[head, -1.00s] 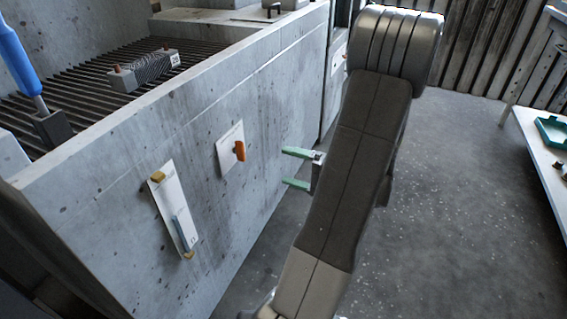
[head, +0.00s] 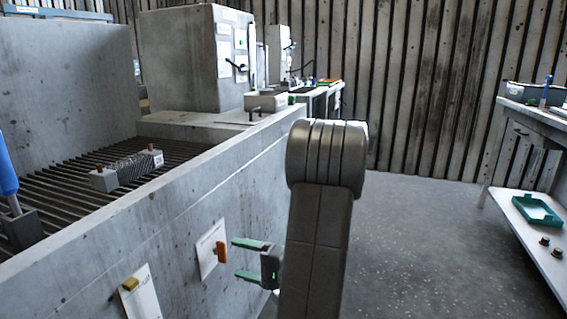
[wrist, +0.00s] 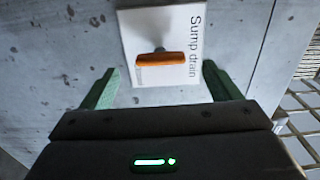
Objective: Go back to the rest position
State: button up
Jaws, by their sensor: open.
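My gripper (head: 236,259) is open and empty, with two green fingers pointing at the grey concrete wall of the housing (head: 170,230). An orange handle (head: 220,251) on a white plate (head: 207,246) is just ahead of the fingertips. In the wrist view the plate reads "Sump drain" and the orange handle (wrist: 160,59) lies crosswise between and beyond my open fingers (wrist: 160,84). The fingers look apart from the handle.
A slatted grate (head: 70,195) with a coil block (head: 127,170) lies behind the wall. A shelf with a green tray (head: 537,209) stands right. The floor (head: 420,240) between is clear.

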aim_at(225, 252)
jog(key=shift+b+x, duration=0.45)
jog(key=shift+x, duration=2.05)
jog(key=p+v, duration=0.4)
jog(key=v, duration=1)
jog(key=b+x, duration=0.4)
jog(key=x, duration=1)
jog(key=shift+f, duration=0.1)
jog(key=shift+r+m+p, duration=0.3)
jog(key=shift+r+p, duration=0.05)
jog(key=shift+p, duration=0.35)
jog(key=m+p, duration=0.4)
jog(key=p, duration=0.2)
jog(key=shift+p, duration=0.4)
jog(key=m+p, duration=0.4)
jog(key=p, duration=0.2)
jog(key=shift+w+r+p, duration=0.1)
jog(key=shift+r+p, duration=0.05)
jog(key=shift+p, duration=0.2)
jog(key=m+p, duration=0.6)
jog(key=p, duration=0.3)
jog(key=shift+w+d+m, duration=0.1)
jog(key=shift+m, duration=0.2)
jog(key=shift+m+p, duration=1.1)
jog(key=shift+p, duration=0.25)
